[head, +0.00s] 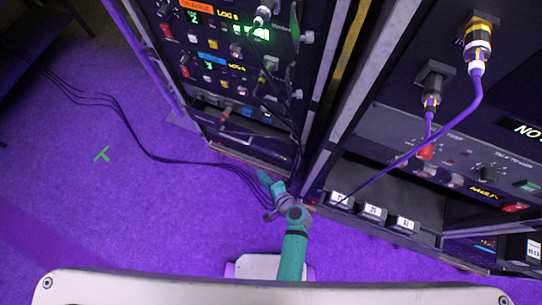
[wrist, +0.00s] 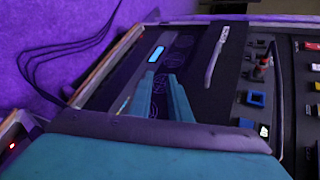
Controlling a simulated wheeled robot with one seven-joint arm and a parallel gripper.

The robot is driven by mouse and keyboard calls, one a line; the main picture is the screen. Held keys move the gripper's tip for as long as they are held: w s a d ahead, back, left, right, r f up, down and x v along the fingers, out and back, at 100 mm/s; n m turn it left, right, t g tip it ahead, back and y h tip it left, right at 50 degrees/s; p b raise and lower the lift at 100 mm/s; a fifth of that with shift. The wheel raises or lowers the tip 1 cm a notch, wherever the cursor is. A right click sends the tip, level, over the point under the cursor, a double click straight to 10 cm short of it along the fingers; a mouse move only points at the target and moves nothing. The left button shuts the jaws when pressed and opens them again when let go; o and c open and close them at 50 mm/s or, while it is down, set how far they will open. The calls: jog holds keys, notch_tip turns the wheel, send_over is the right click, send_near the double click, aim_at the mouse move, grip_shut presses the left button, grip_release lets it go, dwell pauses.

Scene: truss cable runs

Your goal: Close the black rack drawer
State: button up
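The black rack drawer appears low in the left rack; its dark front (head: 245,148) shows in the head view, and a black panel with a pale bar handle (wrist: 215,57) shows in the wrist view. I cannot tell for sure how far it stands out. My gripper (head: 268,184) is at the end of the teal arm, just in front of and below the left rack's lower edge. In the wrist view its two teal fingers (wrist: 161,76) are apart with nothing between them. They lie over a dark area beside the handled panel, and contact cannot be told.
Black cables (head: 150,155) run over the purple floor to the left rack's foot. The right rack (head: 440,150) has a hanging purple cable (head: 475,100) and several labelled modules (head: 372,211). A green floor mark (head: 102,154) lies left, where the floor is mostly clear.

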jog(key=s+d+n+h, duration=0.2)
jog(key=s+d+h, duration=0.1)
jog(key=s, duration=0.3)
jog(key=shift+d+r, duration=0.15)
jog(key=shift+r, duration=0.05)
jog(key=shift+c, duration=0.3)
